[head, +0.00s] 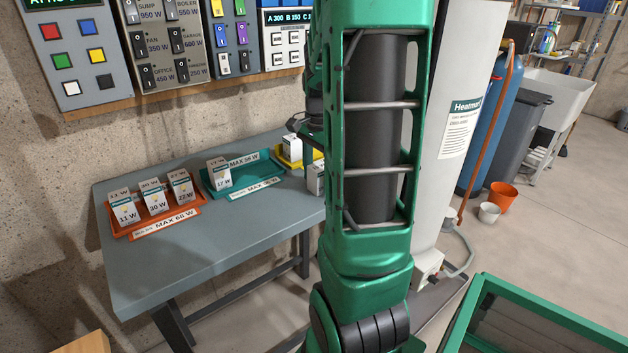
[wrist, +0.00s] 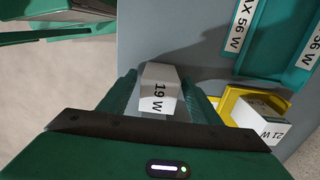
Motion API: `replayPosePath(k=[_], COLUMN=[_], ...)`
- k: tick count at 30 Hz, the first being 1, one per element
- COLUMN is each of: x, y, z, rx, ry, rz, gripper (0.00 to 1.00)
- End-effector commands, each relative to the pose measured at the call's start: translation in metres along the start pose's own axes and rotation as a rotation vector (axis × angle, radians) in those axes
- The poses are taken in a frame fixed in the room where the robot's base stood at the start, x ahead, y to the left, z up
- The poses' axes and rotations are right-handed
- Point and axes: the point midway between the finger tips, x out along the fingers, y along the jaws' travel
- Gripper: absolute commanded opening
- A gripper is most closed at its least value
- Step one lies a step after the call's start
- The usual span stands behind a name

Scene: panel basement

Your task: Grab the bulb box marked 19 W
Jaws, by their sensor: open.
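The white bulb box marked 19 W (wrist: 158,90) stands between the two green fingers of my gripper (wrist: 160,80) in the wrist view. The fingers are open, one on each side of it. I cannot tell whether either finger touches the box. In the head view, a white box (head: 315,179) at the right end of the grey table, partly hidden by my arm, appears to be the same one. It stands on the bare table top, outside the trays.
A yellow tray (wrist: 230,96) with a box marked 21 W (wrist: 264,121) is close to my right finger. A teal tray (head: 262,183) holds a 17 W box (head: 219,173). Bare table lies in front.

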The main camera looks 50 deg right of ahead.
Motion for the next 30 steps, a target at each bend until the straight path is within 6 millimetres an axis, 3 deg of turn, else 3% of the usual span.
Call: replayPosePath(k=[6, 12, 23, 30], x=[0.001, 0.001, -0.002, -0.024], y=[0.000, 0.000, -0.001, -0.001], z=[0.000, 0.000, 0.000, -0.001], rx=[0.000, 0.000, 0.000, 0.000], ry=[0.000, 0.001, 0.001, 0.002], rz=[-0.001, -0.001, -0.002, -0.005], gripper=[0.58, 0.14, 0.14, 0.14])
